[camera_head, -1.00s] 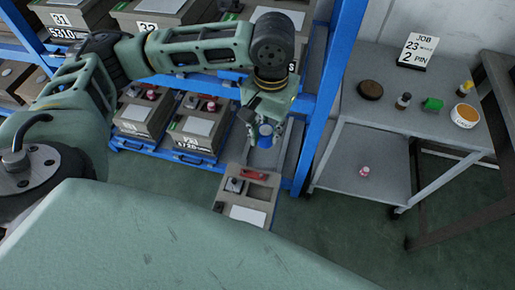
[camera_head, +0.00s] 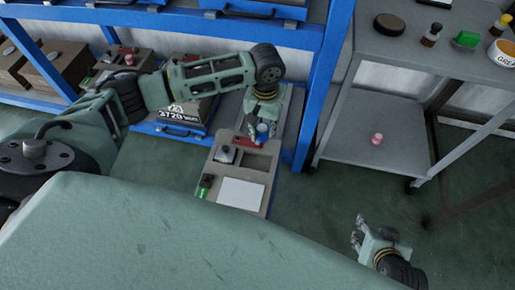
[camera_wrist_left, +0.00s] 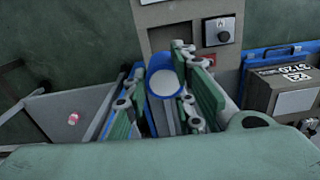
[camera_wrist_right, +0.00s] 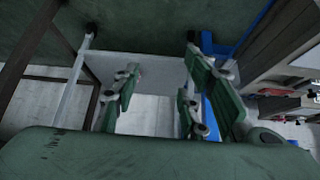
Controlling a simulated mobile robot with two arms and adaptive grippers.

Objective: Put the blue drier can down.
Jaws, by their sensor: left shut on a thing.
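My right gripper (camera_head: 361,238) is low at the right, over the floor. In the right wrist view its fingers (camera_wrist_right: 157,98) stand apart with nothing between them.
A blue rack post (camera_head: 322,90) stands just right of the can. A grey trolley (camera_head: 350,135) with a pink item (camera_head: 377,139) is further right.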

